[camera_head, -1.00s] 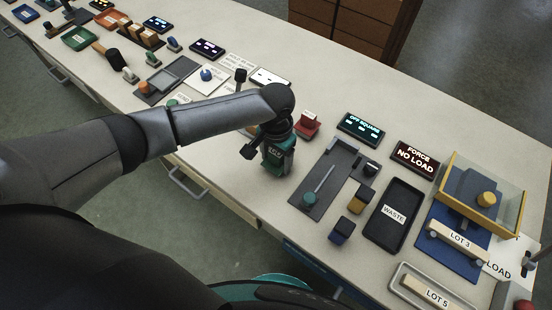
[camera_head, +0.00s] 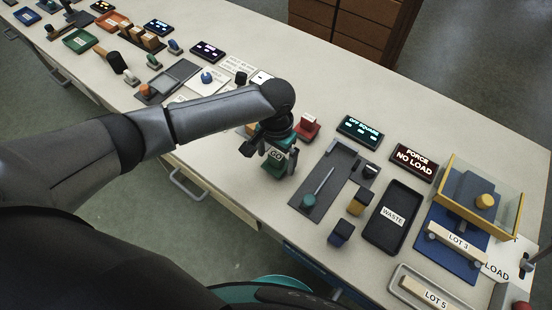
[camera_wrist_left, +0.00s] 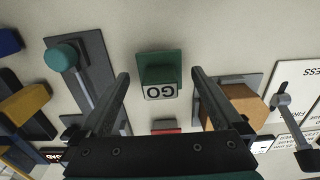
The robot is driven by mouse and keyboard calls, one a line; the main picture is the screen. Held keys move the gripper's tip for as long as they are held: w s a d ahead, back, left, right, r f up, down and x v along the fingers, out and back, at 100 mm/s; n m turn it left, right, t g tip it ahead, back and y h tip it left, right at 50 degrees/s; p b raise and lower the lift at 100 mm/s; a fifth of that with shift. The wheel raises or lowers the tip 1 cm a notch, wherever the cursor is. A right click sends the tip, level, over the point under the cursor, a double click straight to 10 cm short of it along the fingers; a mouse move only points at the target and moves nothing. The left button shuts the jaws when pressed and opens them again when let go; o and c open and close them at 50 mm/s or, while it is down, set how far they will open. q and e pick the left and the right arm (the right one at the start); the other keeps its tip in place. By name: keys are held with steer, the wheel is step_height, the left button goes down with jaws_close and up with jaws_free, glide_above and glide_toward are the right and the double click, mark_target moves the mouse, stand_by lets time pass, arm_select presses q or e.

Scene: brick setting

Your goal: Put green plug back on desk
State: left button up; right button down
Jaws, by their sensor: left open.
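The green plug (camera_head: 275,165), a dark green block with a white GO label, is at the near edge of the desk (camera_head: 330,110). In the left wrist view the green plug (camera_wrist_left: 160,65) shows between and just past my two fingertips, with a visible gap on each side. It appears to rest on the pale desk top, though its underside is hidden. My left gripper (camera_head: 271,158) points down over it with fingers apart; the left wrist view shows the open gripper (camera_wrist_left: 159,74) too. My right gripper is in no view.
Right of the plug lies a grey slide plate with a teal knob (camera_head: 308,199). A red block (camera_head: 307,127) stands just behind the gripper. Yellow (camera_head: 357,203) and blue (camera_head: 341,232) blocks and a black WASTE tray (camera_head: 395,214) are farther right.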

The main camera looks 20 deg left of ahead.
arm_select(q)
step_height(320, 180, up, 10)
steer(key=p, duration=0.2)
steer(key=shift+r+p, duration=0.15)
steer(key=shift+p, duration=0.2)
steer(key=shift+d, duration=0.1)
